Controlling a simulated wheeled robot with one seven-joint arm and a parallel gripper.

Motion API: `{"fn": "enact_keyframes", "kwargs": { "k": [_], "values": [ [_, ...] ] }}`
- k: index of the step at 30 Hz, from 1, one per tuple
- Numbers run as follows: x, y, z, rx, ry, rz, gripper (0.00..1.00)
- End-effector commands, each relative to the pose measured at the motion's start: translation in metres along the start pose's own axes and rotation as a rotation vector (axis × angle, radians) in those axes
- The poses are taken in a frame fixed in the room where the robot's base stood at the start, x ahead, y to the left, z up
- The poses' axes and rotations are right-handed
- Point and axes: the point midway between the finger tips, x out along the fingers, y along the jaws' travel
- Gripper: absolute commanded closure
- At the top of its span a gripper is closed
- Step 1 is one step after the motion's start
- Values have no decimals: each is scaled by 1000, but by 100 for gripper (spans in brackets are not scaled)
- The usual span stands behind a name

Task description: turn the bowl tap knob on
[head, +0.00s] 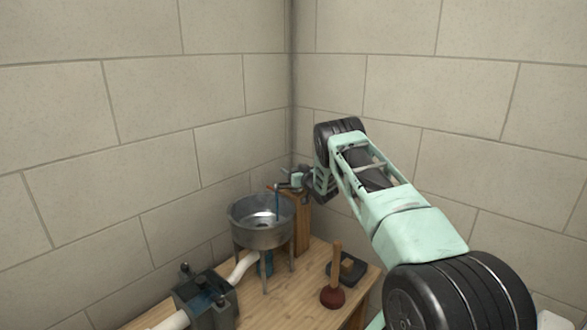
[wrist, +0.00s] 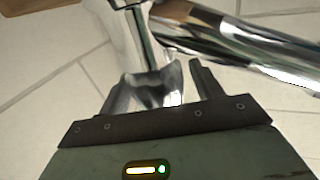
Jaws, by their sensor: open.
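The metal bowl (head: 250,238) stands on thin legs on the wooden bench, beside a wooden post (head: 303,225). My gripper (head: 287,181) is at the top of the post, above the bowl's far right rim. In the wrist view my gripper (wrist: 160,76) is open, with a shiny metal knob (wrist: 158,92) between its two fingers. I cannot tell if the fingers touch it. A chrome pipe (wrist: 235,45) runs off to the right beyond the fingers. In the head view my gripper and wrist mostly hide the tap. A thin blue vertical streak (head: 277,205) drops towards the bowl; I cannot tell what it is.
A red plunger (head: 333,296) with a wooden handle stands on the bench (head: 300,305) near a dark tray (head: 355,274) with a tan block. A dark grey device (head: 206,298) with white pipe is at the front left. Block walls meet behind the bowl.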

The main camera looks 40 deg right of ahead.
Motion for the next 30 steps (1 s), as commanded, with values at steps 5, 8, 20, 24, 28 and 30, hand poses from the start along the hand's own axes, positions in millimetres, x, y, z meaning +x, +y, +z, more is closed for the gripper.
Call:
{"fn": "enact_keyframes", "kwargs": {
  "k": [5,8,20,24,28,30],
  "values": [
    [3,0,1,0,-1,0,35],
    [3,0,1,0,-1,0,35],
    [3,0,1,0,0,-2,80],
    [3,0,2,0,1,-21,80],
    [3,-1,4,-2,2,-68,80],
    [2,-1,6,-2,2,-105,80]
  ]
}}
